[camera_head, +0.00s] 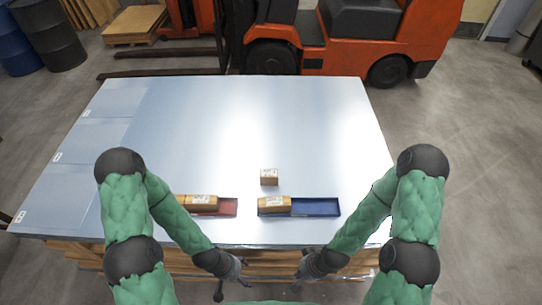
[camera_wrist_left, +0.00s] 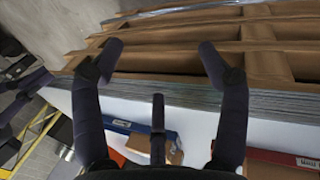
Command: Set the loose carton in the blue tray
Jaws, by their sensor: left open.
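The loose carton (camera_head: 269,176), a small brown box with a pale label on top, sits on the sheet-metal stack behind the blue tray. The blue tray (camera_head: 318,208) lies near the stack's front edge, with one carton (camera_head: 275,204) in its left part and bare floor to the right. The blue tray also shows in the left wrist view (camera_wrist_left: 118,126). My left gripper (camera_head: 232,285) is open and empty, in front of the stack's front edge and apart from the cartons. My right gripper (camera_head: 301,277) is also in front of the edge; its fingers are too small to judge.
A red tray (camera_head: 229,207) holding cartons (camera_head: 200,201) lies left of the blue tray. An orange forklift (camera_head: 340,45) stands behind; dark drums (camera_head: 50,35) stand at the back left.

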